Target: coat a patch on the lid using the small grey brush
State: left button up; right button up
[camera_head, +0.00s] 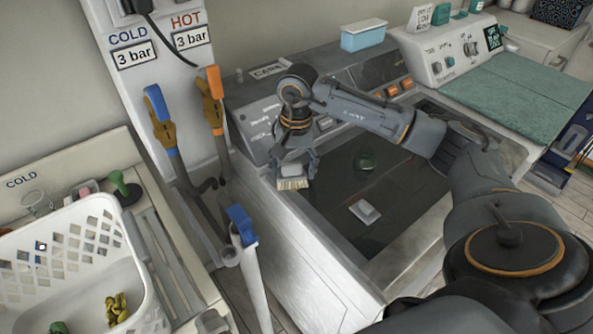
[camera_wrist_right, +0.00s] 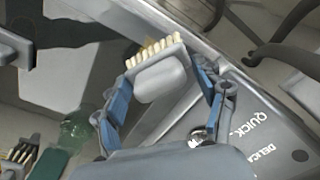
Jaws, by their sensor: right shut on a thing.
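My right gripper (camera_head: 296,171) is shut on the small grey brush (camera_head: 291,171). In the right wrist view the brush (camera_wrist_right: 163,79) sits between the two blue-padded fingers, its pale bristles pointing away from the gripper. The dark lid (camera_head: 340,222) covers the top of the washing machine. The brush is over the machine's left edge, beside the lid; I cannot tell whether it touches anything. My left gripper is not in view.
Orange and blue taps (camera_head: 209,95) and hoses stand at the left. A white basket (camera_head: 92,245) is at lower left. A green mat (camera_head: 525,95) covers the neighbouring machine.

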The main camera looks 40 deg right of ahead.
jog(key=shift+w+r, duration=0.3)
jog(key=shift+w, duration=0.45)
jog(key=shift+c, duration=0.4)
jog(key=shift+w+a+f, duration=0.1)
jog(key=shift+w, duration=0.5)
jog(key=shift+w+a+f, duration=0.1)
jog(key=shift+w, duration=0.45)
jog(key=shift+s+d, duration=0.15)
jog(key=shift+s, duration=0.05)
jog(key=shift+s+d+f+b, duration=0.1)
jog(key=shift+s+f+b, duration=0.15)
jog(key=shift+b, duration=0.35)
jog(key=shift+s+r, duration=0.1)
jog(key=shift+s, duration=0.05)
jog(key=shift+s, duration=0.85)
jog(key=shift+s+d, duration=0.1)
jog(key=shift+s, duration=0.6)
